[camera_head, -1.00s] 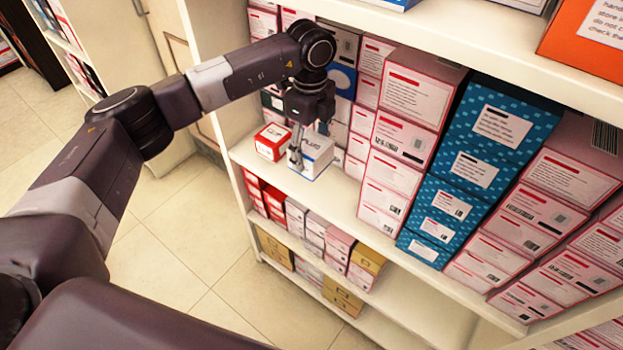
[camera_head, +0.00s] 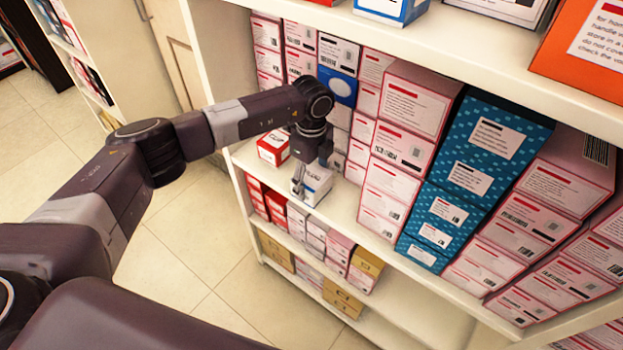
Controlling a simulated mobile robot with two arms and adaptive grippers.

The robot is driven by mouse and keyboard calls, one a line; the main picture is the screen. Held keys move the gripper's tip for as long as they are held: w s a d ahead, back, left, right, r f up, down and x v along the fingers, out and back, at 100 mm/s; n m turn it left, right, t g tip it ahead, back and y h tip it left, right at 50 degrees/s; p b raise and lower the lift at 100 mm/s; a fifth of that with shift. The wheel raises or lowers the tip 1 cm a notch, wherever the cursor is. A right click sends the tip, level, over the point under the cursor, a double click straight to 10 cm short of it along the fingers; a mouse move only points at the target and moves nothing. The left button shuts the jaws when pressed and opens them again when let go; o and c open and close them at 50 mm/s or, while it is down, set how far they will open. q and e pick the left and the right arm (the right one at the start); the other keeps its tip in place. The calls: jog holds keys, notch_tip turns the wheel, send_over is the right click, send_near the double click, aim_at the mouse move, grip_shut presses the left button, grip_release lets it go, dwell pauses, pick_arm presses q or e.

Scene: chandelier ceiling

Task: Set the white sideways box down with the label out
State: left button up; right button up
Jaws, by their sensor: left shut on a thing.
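The white box (camera_head: 318,184) is at the front edge of the middle shelf (camera_head: 345,212), in the left part of the head view. My left gripper (camera_head: 299,182) is shut on the white box from above, its fingers at the box's left side. The arm and fingers hide part of the box, and I cannot tell whether its underside touches the shelf. Its label is too small to read. My right gripper is not in view.
A red and white box (camera_head: 273,145) stands on the same shelf, left of the white box. Tall stacks of pink boxes (camera_head: 388,178) and blue patterned boxes (camera_head: 443,210) stand to the right. The upper shelf (camera_head: 450,45) overhangs the stacks.

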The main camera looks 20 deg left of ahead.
aim_at(312, 176)
pick_arm(q)
jog(key=o, duration=1.3)
jog(key=shift+f, duration=0.1)
jog(key=shift+o, duration=0.2)
notch_tip(312, 176, up, 12)
jog(key=b, duration=0.1)
jog(key=shift+r+b, duration=0.2)
jog(key=shift+b, duration=0.2)
